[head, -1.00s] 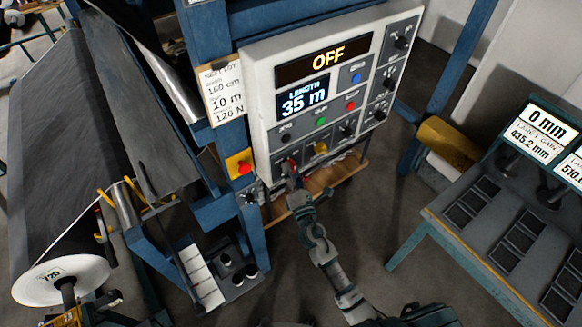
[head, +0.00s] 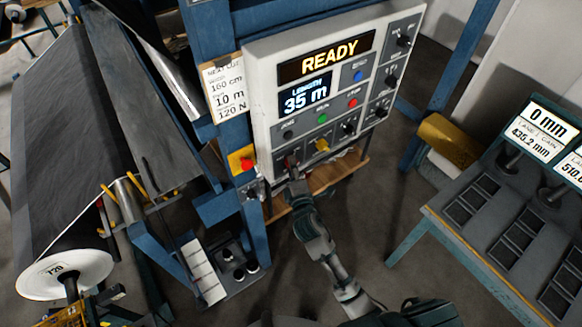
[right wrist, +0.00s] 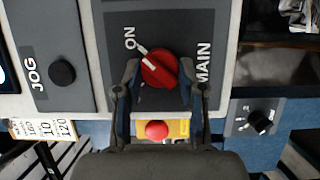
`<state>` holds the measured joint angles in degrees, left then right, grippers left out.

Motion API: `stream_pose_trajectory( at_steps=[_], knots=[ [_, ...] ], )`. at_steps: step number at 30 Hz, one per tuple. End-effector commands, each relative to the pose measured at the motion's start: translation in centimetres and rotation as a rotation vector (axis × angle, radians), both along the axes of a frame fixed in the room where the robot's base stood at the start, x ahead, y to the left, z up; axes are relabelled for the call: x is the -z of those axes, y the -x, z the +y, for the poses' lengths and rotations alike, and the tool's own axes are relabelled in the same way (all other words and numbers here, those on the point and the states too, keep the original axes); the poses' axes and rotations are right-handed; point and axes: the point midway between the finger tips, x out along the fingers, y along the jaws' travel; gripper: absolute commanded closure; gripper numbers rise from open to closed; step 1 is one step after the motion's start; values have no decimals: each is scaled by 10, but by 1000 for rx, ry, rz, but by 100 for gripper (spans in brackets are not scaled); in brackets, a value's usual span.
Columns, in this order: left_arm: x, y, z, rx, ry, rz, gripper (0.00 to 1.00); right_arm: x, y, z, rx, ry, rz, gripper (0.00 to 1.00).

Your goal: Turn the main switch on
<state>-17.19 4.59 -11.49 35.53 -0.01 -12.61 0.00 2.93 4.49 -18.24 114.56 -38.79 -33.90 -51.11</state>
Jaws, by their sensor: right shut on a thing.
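The main switch is a red rotary knob (right wrist: 158,66) on a dark plate marked ON and MAIN in the right wrist view. Its white pointer lies toward ON. My right gripper (right wrist: 160,74) is shut on the knob, one finger on each side. In the head view, the right gripper (head: 292,174) is at the lower left of the white control panel (head: 262,70) and hides most of the knob. The panel's top display (head: 328,57) reads READY. My left gripper is not in view.
A red button on a yellow box (head: 243,161) sits just left of the panel. A JOG knob (right wrist: 62,72) is beside the main switch plate. A dark roll (head: 75,150) is at left. A bench with displays (head: 440,215) stands at right, with open floor between.

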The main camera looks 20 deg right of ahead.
Motion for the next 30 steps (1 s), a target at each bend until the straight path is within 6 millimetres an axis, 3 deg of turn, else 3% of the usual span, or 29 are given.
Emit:
stream_pose_trajectory(
  at_steps=[16,17,19,30],
  knots=[
    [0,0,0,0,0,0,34,6,0,-3,7,-20,21,95],
    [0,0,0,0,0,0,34,6,0,-3,6,-20,21,53],
    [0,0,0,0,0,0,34,6,0,-3,6,-20,20,36],
    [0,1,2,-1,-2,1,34,3,4,0,2,-19,13,35]
  ],
)
